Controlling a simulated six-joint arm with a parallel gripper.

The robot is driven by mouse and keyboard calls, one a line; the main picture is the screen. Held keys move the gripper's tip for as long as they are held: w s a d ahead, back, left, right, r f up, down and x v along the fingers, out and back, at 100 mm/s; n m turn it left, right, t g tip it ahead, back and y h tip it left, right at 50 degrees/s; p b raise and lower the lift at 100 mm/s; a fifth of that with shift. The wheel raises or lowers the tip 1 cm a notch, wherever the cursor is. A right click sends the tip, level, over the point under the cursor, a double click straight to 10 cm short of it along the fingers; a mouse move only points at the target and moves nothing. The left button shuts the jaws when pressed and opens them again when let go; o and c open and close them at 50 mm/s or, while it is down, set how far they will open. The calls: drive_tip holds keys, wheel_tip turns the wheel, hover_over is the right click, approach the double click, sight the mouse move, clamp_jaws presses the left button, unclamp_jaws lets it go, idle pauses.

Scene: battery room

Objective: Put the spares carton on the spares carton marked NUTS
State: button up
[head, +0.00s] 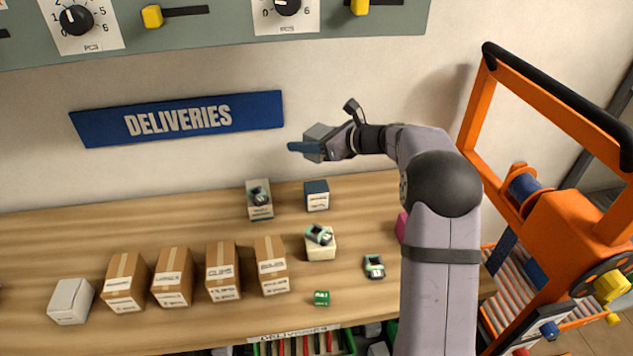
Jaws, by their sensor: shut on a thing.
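Several brown taped cartons with white labels stand in a row on the bench, from the left one (126,282) through the second (173,277) and third (223,270) to the right one (271,265). A plain whitish carton (71,301) stands at their left. The labels are too small to read surely, so I cannot tell which is marked NUTS. My gripper (304,147) is high above the back of the bench, in front of the wall, pointing left. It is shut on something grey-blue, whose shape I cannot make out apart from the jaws.
Behind the row stand a box with a small device on it (259,206) and a dark blue box (316,195). A cream box (320,247) bears another device. A device (374,267) and a green block (321,298) lie nearby. An orange frame (560,215) stands right.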

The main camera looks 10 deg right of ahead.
drive_tip(key=shift+s+a+r, duration=0.1)
drive_tip(key=shift+s+a, duration=0.1)
drive_tip(key=shift+a, duration=0.2)
wheel_tip(320, 180, down, 10)
drive_tip(key=p, duration=0.1)
drive_tip(key=shift+p, duration=0.3)
idle(0.3)
drive_tip(key=o, duration=1.2)
drive_tip(key=shift+d, duration=0.15)
drive_tip(key=b+v, duration=0.2)
drive_tip(key=v, duration=1)
drive_tip(key=shift+b, duration=0.3)
